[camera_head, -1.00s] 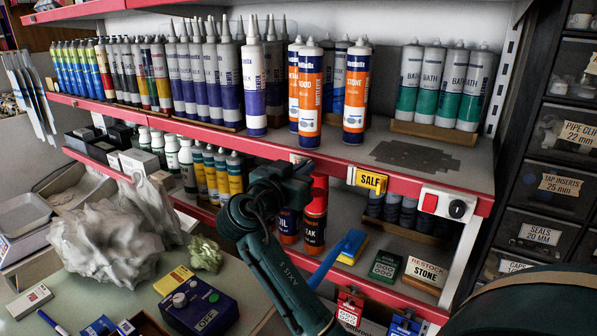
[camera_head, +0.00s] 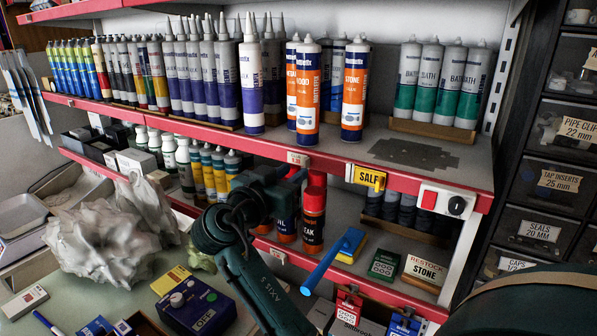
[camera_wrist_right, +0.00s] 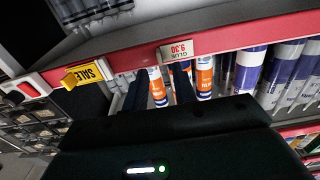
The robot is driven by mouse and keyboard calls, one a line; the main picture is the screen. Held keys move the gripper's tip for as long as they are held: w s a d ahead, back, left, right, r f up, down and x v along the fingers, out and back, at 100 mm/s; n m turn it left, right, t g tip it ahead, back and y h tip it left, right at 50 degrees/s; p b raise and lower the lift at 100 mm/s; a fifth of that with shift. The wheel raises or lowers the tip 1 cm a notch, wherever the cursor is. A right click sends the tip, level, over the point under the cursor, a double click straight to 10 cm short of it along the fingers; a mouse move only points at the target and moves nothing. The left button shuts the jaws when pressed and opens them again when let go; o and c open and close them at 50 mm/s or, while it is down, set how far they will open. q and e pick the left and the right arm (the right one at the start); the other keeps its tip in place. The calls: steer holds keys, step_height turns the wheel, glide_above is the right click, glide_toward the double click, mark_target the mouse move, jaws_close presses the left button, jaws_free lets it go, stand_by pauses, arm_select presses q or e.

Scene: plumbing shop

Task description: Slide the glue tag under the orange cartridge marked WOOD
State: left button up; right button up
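The orange cartridge marked WOOD (camera_head: 307,92) stands upright on the upper shelf. Another orange cartridge is half hidden behind it, and the STONE one (camera_head: 354,92) stands to its right. The glue tag (camera_head: 298,159) sits on the red shelf rail, below and slightly left of the WOOD cartridge's base. In the right wrist view the tag (camera_wrist_right: 178,51) reads GLUE 9.30. My right gripper (camera_head: 286,178) is just below and left of the tag. Its two dark fingers (camera_wrist_right: 162,80) are apart, with nothing visibly held; contact with the tag cannot be told. My left gripper is out of view.
A yellow SALE tag (camera_head: 369,178) and a control box with a red switch (camera_head: 447,203) sit further right on the rail. Red-capped cans (camera_head: 314,218) stand on the lower shelf close to my gripper.

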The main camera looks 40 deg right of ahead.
steer(key=b+v, duration=0.1)
steer(key=v, duration=0.8)
